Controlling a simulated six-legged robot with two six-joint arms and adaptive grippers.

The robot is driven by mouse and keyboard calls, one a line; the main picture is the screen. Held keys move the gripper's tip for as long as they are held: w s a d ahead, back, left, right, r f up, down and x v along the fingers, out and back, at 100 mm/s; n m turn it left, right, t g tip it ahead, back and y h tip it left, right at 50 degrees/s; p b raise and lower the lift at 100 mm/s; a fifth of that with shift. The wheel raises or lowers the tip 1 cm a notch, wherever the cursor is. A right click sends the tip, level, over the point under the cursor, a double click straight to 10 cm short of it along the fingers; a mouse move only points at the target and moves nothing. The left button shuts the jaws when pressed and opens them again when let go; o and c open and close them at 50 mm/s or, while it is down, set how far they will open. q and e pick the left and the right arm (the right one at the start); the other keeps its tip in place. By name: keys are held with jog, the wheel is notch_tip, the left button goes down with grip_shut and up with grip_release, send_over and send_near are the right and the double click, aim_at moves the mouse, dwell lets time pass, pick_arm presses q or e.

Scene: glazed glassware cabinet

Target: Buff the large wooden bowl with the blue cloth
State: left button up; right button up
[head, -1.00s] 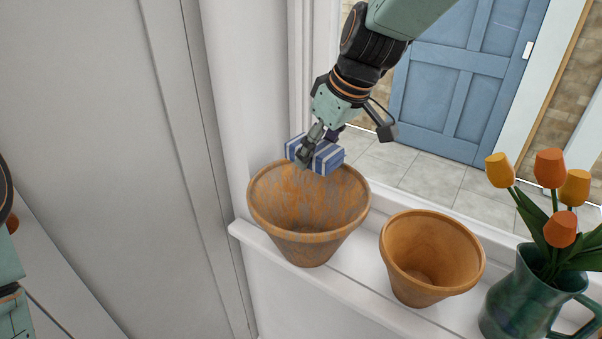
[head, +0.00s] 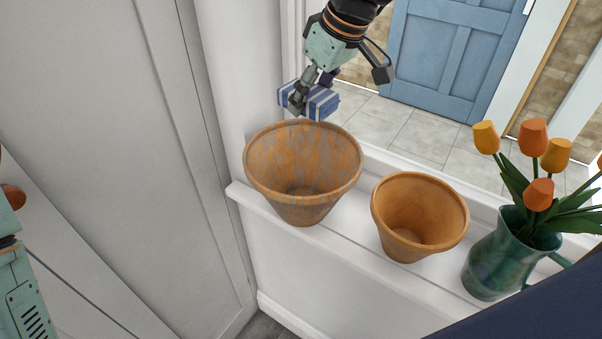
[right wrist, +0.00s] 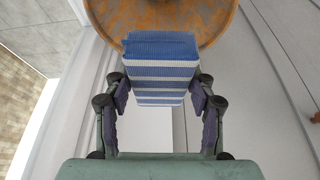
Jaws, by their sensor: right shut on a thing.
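The large wooden bowl (head: 303,195) is orange-brown and stands upright on a white ledge, its inner wall marked with dull grey patches. Its rim and inside also show at the top of the right wrist view (right wrist: 170,15). My right gripper (head: 311,90) is shut on the blue cloth (head: 322,106), a folded block with white stripes. It holds the cloth just behind and above the bowl's far rim; I cannot tell whether they touch. In the right wrist view the cloth (right wrist: 160,72) sits between both fingers. My left gripper is out of view.
A smaller brown bowl (head: 418,215) stands right of the large one on the ledge (head: 345,225). Further right is a green jug (head: 497,262) with orange tulips (head: 533,140). A white panel wall (head: 110,120) closes the left side. A blue door (head: 455,60) is behind.

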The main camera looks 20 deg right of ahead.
jog(key=x, duration=0.1)
jog(key=b+x, duration=0.1)
jog(key=x, duration=0.1)
jog(key=shift+s+f, duration=0.25)
jog(key=shift+f, duration=0.2)
jog(key=shift+w+f, duration=0.2)
jog(key=shift+f, duration=0.15)
jog(key=shift+w+f+b, duration=0.1)
jog(key=shift+f+b, duration=0.3)
jog(key=shift+f, duration=0.1)
notch_tip(320, 180, down, 4)
jog(key=b, duration=0.3)
jog(key=shift+f, duration=0.15)
jog(key=shift+s, duration=0.25)
